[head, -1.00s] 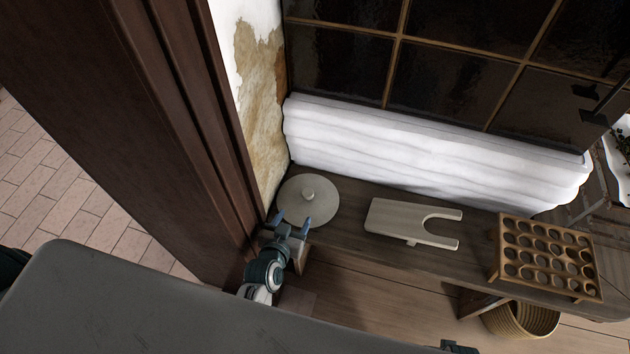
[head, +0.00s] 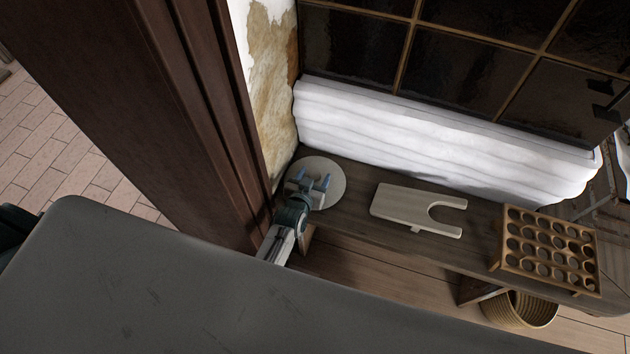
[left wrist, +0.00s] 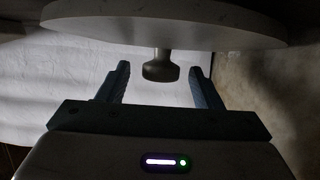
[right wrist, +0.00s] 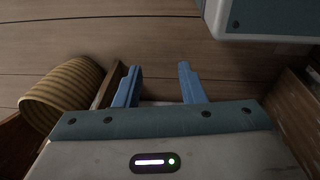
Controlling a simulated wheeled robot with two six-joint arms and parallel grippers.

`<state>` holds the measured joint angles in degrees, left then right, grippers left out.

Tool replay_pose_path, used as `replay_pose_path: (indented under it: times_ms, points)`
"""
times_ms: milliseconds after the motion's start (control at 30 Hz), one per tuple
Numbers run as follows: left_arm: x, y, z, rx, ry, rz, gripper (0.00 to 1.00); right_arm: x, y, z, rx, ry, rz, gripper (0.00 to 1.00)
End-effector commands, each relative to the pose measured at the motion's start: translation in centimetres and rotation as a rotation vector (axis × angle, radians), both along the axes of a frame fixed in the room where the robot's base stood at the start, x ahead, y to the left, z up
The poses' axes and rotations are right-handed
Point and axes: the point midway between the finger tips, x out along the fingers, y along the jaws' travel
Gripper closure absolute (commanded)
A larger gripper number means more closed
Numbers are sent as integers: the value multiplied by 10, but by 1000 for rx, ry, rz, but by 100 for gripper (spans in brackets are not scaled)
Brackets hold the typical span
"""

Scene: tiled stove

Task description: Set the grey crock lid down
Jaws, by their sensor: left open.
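The grey crock lid (head: 333,193) is a round pale disc lying at the left end of the dark wooden bench (head: 355,220). Its knob (left wrist: 160,68) shows in the left wrist view, with the lid's disc (left wrist: 165,28) above it in the picture. My left gripper (head: 313,183) is over the lid and open. In the left wrist view its fingers (left wrist: 158,85) are on either side of the knob, with gaps to both. My right gripper (right wrist: 155,86) is open and empty over the floor. It is not seen in the head view.
A pale notched board (head: 400,206) lies on the bench right of the lid. Farther right is a wooden rack with round holes (head: 507,235). A woven basket (head: 520,310) stands below. A dark wooden post (head: 190,110) rises close to the left arm. White folded cloth (head: 430,140) runs behind.

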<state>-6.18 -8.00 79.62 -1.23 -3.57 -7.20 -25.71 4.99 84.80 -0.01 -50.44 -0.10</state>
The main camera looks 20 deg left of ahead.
Motion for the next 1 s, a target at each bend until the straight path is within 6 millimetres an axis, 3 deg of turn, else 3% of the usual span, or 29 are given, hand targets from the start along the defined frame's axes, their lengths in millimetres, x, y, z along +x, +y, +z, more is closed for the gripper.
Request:
replay_pose_path:
  times_ms: [133,400,700,1000]
  points:
    - [10,0,-5,1,0,0,41,5,1,9,0,-2,1,64]
    - [11,0,-5,0,1,0,41,6,1,12,0,-2,2,64]
    - [11,0,-5,0,1,1,98,6,1,12,-1,-2,2,64]
    - [12,0,-4,0,-2,1,100,6,1,12,-1,-2,2,64]
